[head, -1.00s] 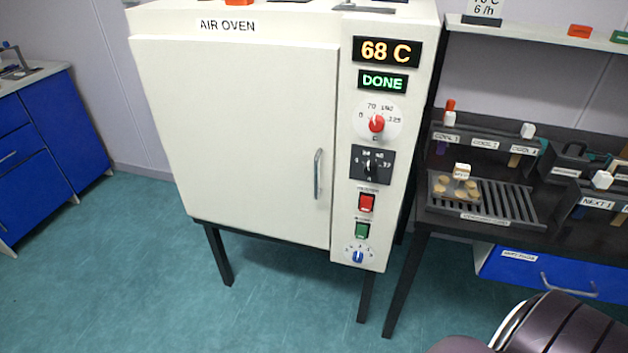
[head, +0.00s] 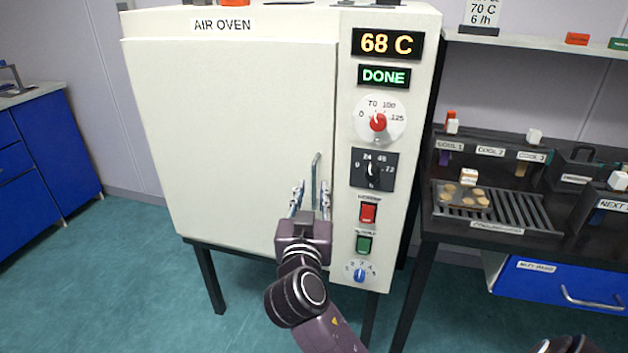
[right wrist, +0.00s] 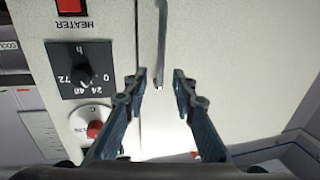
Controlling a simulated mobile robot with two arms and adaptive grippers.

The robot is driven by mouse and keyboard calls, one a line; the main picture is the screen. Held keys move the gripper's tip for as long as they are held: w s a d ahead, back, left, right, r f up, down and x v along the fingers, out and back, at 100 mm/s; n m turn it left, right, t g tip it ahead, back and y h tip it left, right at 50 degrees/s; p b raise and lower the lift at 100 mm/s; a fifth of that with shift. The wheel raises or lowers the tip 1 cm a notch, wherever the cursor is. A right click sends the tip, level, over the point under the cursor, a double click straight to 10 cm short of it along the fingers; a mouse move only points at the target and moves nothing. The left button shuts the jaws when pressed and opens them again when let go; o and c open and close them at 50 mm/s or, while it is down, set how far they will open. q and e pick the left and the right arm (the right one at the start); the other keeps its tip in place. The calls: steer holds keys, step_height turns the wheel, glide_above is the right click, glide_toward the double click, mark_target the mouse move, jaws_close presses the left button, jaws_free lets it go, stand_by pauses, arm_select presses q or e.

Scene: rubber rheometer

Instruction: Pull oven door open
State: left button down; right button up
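The white air oven has a large door (head: 230,130) that looks closed. Its metal bar handle (head: 316,170) stands upright near the door's right edge. My right gripper (head: 311,192) is open in front of the door, its two fingers on either side of the handle's lower part in the head view. In the right wrist view the handle (right wrist: 162,45) lies in line with the gap between the open fingertips (right wrist: 160,80). The fingers look apart from the handle; their depth relative to it is hard to tell. My left gripper is not in view.
The oven's control panel (head: 383,225) with dials and switches is right of the handle. A dark bench (head: 450,222) with racks and a slotted cooling tray (head: 520,208) stands at right. Blue cabinets (head: 55,140) are at far left. The floor before the oven is open.

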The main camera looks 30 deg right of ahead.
mark_target(314, 179)
steer(key=x, duration=0.6)
steer(key=shift+c, duration=0.4)
jaws_close()
steer(key=shift+f, duration=0.1)
